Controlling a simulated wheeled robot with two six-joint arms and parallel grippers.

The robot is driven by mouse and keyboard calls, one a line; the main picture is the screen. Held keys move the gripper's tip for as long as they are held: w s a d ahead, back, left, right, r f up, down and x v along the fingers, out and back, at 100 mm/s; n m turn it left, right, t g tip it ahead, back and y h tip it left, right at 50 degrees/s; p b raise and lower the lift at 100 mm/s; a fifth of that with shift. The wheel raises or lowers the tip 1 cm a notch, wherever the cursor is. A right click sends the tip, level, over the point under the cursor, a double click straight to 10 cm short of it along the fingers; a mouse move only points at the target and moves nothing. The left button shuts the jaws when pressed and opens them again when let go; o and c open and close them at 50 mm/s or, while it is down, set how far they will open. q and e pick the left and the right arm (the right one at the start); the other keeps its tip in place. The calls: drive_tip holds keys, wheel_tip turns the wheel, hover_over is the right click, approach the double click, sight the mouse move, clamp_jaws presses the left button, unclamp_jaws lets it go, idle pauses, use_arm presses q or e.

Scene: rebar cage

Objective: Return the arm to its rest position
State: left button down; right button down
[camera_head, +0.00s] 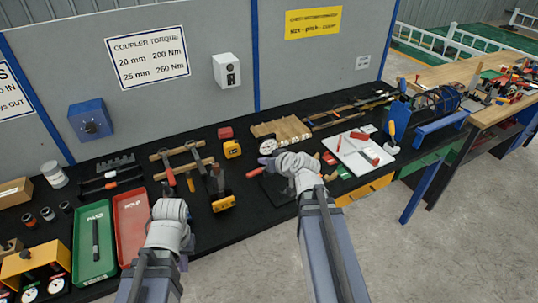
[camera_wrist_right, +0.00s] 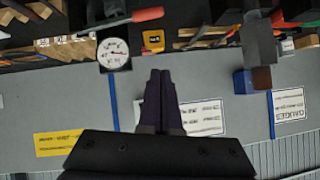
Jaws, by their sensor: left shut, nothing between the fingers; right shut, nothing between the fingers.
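My right arm reaches up from the bottom of the head view, its wrist bent over the black bench (camera_head: 258,200). My right gripper (camera_head: 264,166) is at the left of that wrist, small and dark above the bench. In the right wrist view its two dark fingers (camera_wrist_right: 161,85) are together with nothing between them. My left arm comes in at lower left, its grey wrist beside the red tray (camera_head: 131,222). My left gripper (camera_head: 187,246) is mostly hidden behind the wrist; it is shut and holds nothing visible.
A green tray (camera_head: 94,240) and yellow gauge box (camera_head: 32,268) lie left. A yellow-based tool stand (camera_head: 222,203) stands between the arms. A round dial gauge (camera_head: 268,146) is near my right gripper. A white tray (camera_head: 357,152) lies right. A grey wall panel (camera_head: 200,60) rises behind.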

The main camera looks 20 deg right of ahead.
drive_tip(key=shift+v, duration=0.9)
drive_tip(key=shift+a, duration=0.2)
drive_tip(key=s+a+f+n+g, duration=0.1)
drive_tip(key=s+a+f+g, duration=0.1)
drive_tip(key=a, duration=0.3)
drive_tip(key=s+a+f+n+g+y, duration=0.1)
drive_tip(key=s+a+f+g, duration=0.15)
drive_tip(key=a, duration=0.25)
drive_tip(key=s+a+f+n+g, duration=0.1)
drive_tip(key=s+a+f+g, duration=0.1)
drive_tip(key=s+a+f, duration=0.15)
drive_tip(key=s+a+f+n+g+h, duration=0.1)
drive_tip(key=s+a+g+h, duration=0.3)
drive_tip(key=s, duration=0.7)
drive_tip(key=shift+s+a+f+g+h, duration=0.15)
drive_tip(key=shift+a+f+g+h, duration=0.35)
drive_tip(key=shift+a, duration=0.45)
